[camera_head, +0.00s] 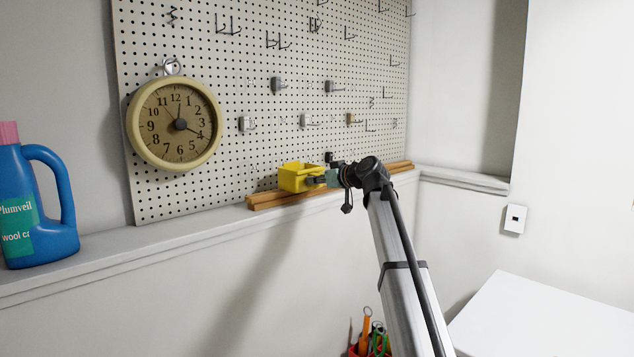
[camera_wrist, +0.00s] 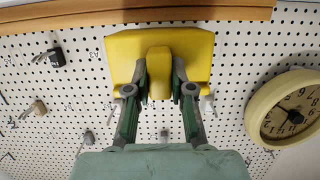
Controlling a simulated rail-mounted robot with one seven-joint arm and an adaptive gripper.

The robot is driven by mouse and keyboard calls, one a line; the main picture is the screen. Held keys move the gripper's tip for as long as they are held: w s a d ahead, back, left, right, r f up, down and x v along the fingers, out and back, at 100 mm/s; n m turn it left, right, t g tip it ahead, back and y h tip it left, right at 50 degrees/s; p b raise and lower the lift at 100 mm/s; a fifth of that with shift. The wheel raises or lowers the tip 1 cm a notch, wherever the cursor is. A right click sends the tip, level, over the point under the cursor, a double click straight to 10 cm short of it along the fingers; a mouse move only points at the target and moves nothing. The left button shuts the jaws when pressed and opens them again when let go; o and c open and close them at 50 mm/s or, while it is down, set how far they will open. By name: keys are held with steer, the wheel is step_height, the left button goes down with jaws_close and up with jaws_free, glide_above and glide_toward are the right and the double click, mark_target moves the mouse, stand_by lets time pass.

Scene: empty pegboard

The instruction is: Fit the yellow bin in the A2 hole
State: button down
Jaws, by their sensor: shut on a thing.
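The yellow bin (camera_head: 293,178) is in front of the lower part of the pegboard (camera_head: 240,55), just above the wooden strip. My gripper (camera_head: 325,178) reaches it from the right in the head view. In the wrist view the bin (camera_wrist: 191,50) fills the upper middle, and my gripper (camera_wrist: 159,88) is shut on its narrow middle tab, one finger on each side. Whether the bin touches the board cannot be told. No A2 label is readable, so I cannot tell which hole that is.
A round clock (camera_head: 175,124) hangs at the board's left. Hooks and grey holders (camera_head: 279,84) are spread over the board. A wooden strip (camera_head: 268,201) lies along the ledge. A blue detergent bottle (camera_head: 40,200) stands far left. A cup of tools (camera_head: 370,345) is at the bottom.

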mark_target(304, 176)
steer(key=shift+w+a+b, duration=1)
steer(key=shift+w+a, duration=0.95)
steer(key=shift+a, duration=0.2)
steer(key=shift+b, duration=0.9)
stand_by(0.6)
steer(key=shift+w+a+r+b, duration=0.15)
steer(key=shift+w+a+b, duration=0.15)
steer(key=shift+w+a, duration=0.65)
stand_by(0.7)
steer(key=c, duration=0.9)
jaws_free()
steer(key=shift+a, duration=0.1)
steer(key=shift+c, duration=0.2)
